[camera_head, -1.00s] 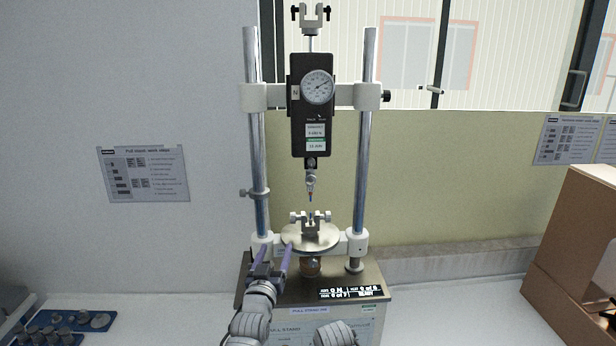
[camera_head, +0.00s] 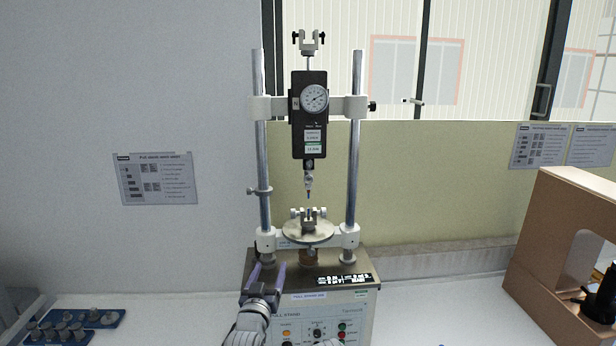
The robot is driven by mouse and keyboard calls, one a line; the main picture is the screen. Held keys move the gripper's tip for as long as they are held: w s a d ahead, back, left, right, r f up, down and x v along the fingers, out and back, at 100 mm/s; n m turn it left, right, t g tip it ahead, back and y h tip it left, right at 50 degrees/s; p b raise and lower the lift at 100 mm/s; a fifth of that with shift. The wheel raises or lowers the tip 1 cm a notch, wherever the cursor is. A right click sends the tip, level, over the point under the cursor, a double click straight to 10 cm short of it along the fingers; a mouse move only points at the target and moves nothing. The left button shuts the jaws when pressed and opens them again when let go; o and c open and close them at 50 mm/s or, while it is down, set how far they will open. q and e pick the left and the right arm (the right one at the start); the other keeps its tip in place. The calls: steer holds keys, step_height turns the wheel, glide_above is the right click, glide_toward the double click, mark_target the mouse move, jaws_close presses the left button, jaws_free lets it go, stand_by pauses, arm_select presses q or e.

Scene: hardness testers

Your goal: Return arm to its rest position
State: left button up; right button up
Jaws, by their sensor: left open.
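My left gripper (camera_head: 266,273) is open and empty, its two purple fingers apart and pointing forward. In the picture it overlaps the front left of the pull stand's base (camera_head: 352,259). The pull stand has two upright columns, a force gauge (camera_head: 312,115) with a round dial (camera_head: 314,98), and a round metal plate (camera_head: 309,231) with a small clamp (camera_head: 308,217) on it. A thin, dark-tipped piece hangs below the gauge, with a gap above the lower clamp. My right gripper is not in view.
A blue tray with several metal parts (camera_head: 68,328) lies at the lower left. A brown box (camera_head: 536,222) with a black object (camera_head: 599,298) stands at the right. Printed sheets hang on the wall. The white table is clear between stand and box.

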arm_select(q)
steer(key=s+d+f+m+g+b, duration=0.1)
steer(key=s+d+f+g, duration=0.15)
steer(key=f, duration=0.35)
steer(key=s+d+f+g+b, duration=0.1)
steer(key=f+g, duration=0.2)
steer(key=f, duration=0.3)
steer(key=s+d+f+m+g+b, duration=0.1)
steer(key=d+f+g, duration=0.15)
steer(key=f, duration=0.35)
steer(key=s+a+f+m+g+y+b, duration=0.1)
steer(key=s+f+g, duration=0.4)
steer(key=s, duration=0.4)
steer(key=s+a+f+m+g+y+b, duration=0.1)
steer(key=s+f+g+y, duration=0.1)
steer(key=s+f+g, duration=0.4)
steer(key=s, duration=0.4)
steer(key=shift+s+f+y+b, duration=0.15)
steer(key=shift+f+y+b, duration=0.05)
steer(key=shift+y+b, duration=0.15)
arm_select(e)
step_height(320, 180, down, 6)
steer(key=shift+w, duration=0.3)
arm_select(q)
steer(key=shift+a, duration=0.1)
